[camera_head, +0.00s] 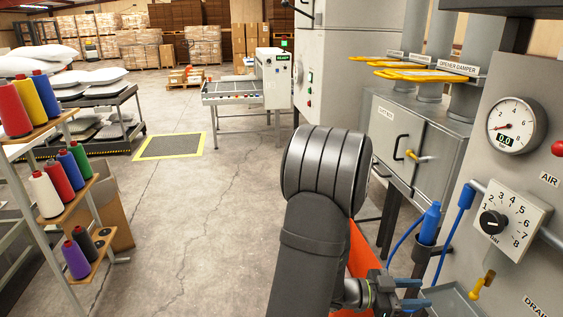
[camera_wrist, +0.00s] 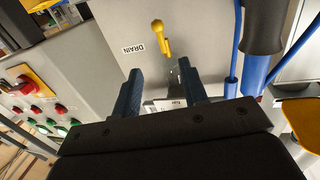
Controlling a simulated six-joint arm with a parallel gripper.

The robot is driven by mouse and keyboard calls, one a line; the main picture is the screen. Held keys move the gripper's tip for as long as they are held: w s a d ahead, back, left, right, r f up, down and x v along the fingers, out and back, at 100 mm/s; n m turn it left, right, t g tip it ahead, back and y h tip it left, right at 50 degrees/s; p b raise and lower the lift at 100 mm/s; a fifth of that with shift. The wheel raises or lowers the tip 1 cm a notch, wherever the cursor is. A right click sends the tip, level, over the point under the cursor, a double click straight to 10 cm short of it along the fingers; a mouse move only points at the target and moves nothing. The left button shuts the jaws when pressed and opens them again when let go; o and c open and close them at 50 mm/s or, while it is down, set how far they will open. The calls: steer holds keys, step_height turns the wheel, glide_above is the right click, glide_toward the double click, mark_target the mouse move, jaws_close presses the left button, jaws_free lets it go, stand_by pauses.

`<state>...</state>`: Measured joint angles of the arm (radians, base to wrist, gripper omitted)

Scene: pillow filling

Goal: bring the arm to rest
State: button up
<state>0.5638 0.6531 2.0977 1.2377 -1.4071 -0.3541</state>
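My gripper (camera_head: 420,293) is low at the right of the head view, in front of the grey machine panel. In the wrist view, its two blue fingers (camera_wrist: 159,68) stand apart with a clear gap, and I see nothing gripped between them. A yellow drain valve handle (camera_wrist: 160,35) is on the panel beyond the fingertips, apart from them; it also shows in the head view (camera_head: 482,287). A small white label with print (camera_wrist: 165,104) shows between the fingers, farther off. My dark arm fills the middle of the head view and hides the floor behind it.
A blue air tool (camera_head: 430,225) hangs in a holder beside my gripper, with blue hoses near it. A gauge (camera_head: 515,126) and a dial (camera_head: 508,221) are on the right panel. A thread rack (camera_head: 75,208) stands left. The middle floor is clear.

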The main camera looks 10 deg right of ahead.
mark_target(473, 291)
steer(key=s+d, duration=0.1)
steer(key=d, duration=0.4)
steer(key=s+d, duration=0.1)
steer(key=d, duration=0.5)
steer(key=s+d, duration=0.1)
steer(key=d, duration=0.5)
steer(key=shift+s+f, duration=0.2)
